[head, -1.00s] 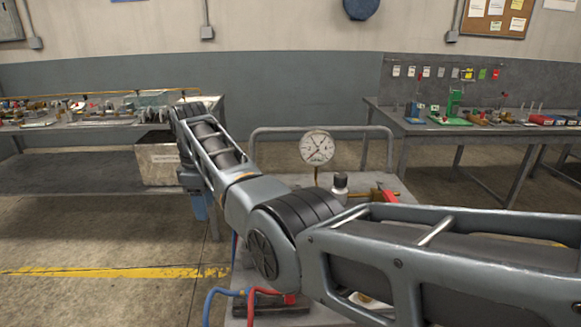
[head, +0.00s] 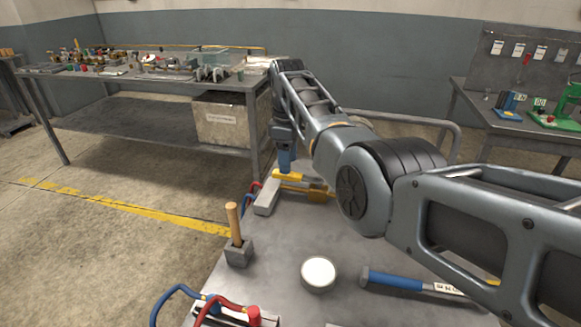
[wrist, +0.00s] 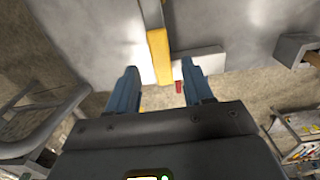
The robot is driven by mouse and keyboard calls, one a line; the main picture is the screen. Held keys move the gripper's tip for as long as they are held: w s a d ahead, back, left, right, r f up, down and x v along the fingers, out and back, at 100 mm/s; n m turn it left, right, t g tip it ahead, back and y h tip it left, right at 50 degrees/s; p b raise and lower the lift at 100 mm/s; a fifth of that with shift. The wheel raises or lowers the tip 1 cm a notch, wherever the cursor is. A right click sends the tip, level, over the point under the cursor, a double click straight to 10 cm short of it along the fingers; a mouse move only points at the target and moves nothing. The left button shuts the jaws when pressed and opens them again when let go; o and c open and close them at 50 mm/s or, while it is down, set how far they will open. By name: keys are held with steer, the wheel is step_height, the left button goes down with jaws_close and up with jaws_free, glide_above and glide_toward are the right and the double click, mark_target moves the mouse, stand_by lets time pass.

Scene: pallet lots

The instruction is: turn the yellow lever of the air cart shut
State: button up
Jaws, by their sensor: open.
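The yellow lever (head: 290,176) is at the far end of the air cart (head: 225,275), beside a pale block and a brass part. In the wrist view the lever (wrist: 160,55) is a long yellow bar running away from my gripper, its near end between the two fingers. My gripper (head: 287,160) is open, with its blue fingers pointing down at the lever. In the wrist view my gripper (wrist: 160,72) has a finger on each side of the bar, with gaps showing. Whether the fingertips are level with the lever is hard to tell.
The cart top holds a wooden-handled tool in a grey block (head: 238,250), a white round lid (head: 318,273), a blue-handled hammer (head: 395,281) and red and blue hoses (head: 205,305). A cluttered workbench (head: 150,85) and a pale box (head: 225,118) stand beyond the cart.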

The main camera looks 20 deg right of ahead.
mark_target(298, 179)
steer(key=shift+a+f, duration=0.1)
steer(key=shift+f, duration=1.55)
jaws_close()
